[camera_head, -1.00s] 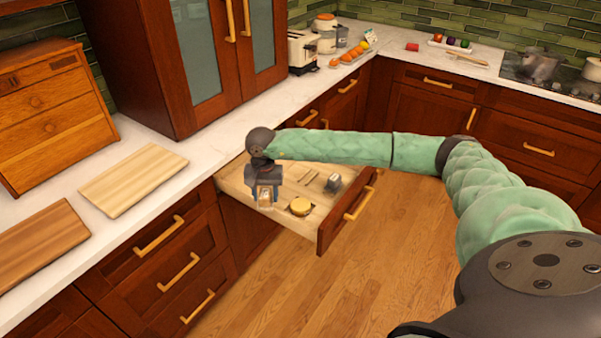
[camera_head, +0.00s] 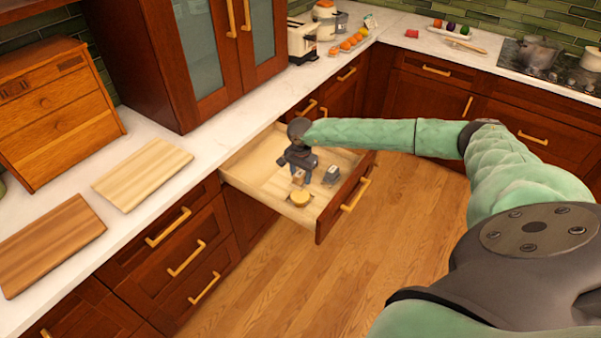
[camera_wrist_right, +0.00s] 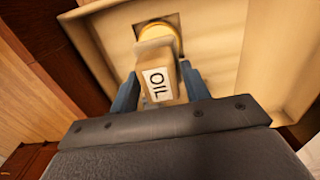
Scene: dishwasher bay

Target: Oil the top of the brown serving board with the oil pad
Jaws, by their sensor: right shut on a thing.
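My right gripper (camera_head: 300,172) is over the open drawer, shut on the oil pad (camera_head: 297,179). In the right wrist view, the oil pad (camera_wrist_right: 158,82) is a tan block with a white "OIL" label, between the two blue fingers (camera_wrist_right: 158,88). I cannot tell whether it touches the drawer floor. The brown serving board (camera_head: 48,245) lies flat on the counter at the far left, well away from this gripper. My left gripper is not in view.
The open drawer (camera_head: 255,177) also holds a round yellow item (camera_head: 299,199) and a small grey item (camera_head: 332,175). A pale board (camera_head: 143,172) lies beside the brown one. A wooden chest (camera_head: 60,115) and a tall cabinet (camera_head: 190,65) stand behind.

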